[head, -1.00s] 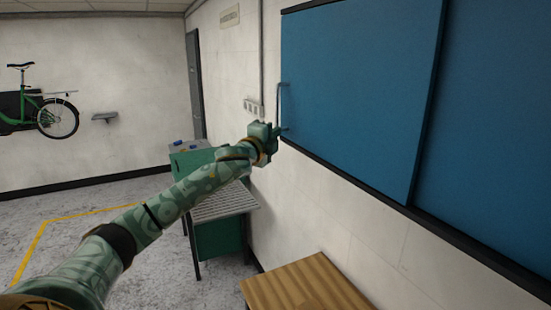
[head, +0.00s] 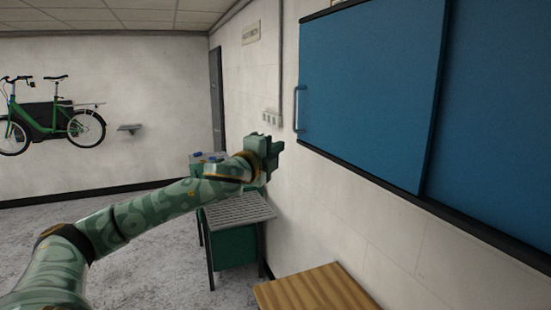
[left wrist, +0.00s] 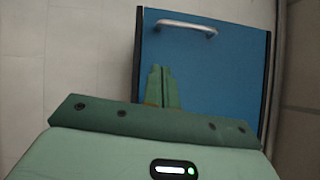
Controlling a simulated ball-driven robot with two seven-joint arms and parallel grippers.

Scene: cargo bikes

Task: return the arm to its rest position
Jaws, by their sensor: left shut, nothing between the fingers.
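My left arm reaches in from the left in the head view, with its green left gripper (head: 276,146) near the wall, left of and below the blue sliding panel (head: 370,95). The gripper is shut and empty, apart from the panel's handle (head: 298,108). In the left wrist view the shut fingers (left wrist: 161,88) show in front of the blue panel (left wrist: 220,75), with the silver handle (left wrist: 186,26) beyond their tips. My right gripper is not in view.
A green workbench (head: 232,243) with a grey grated top stands below my arm. A wooden top (head: 315,288) lies at the bottom by the wall. A green cargo bike (head: 50,118) and a small shelf (head: 129,128) are at the far wall. Open floor lies at left.

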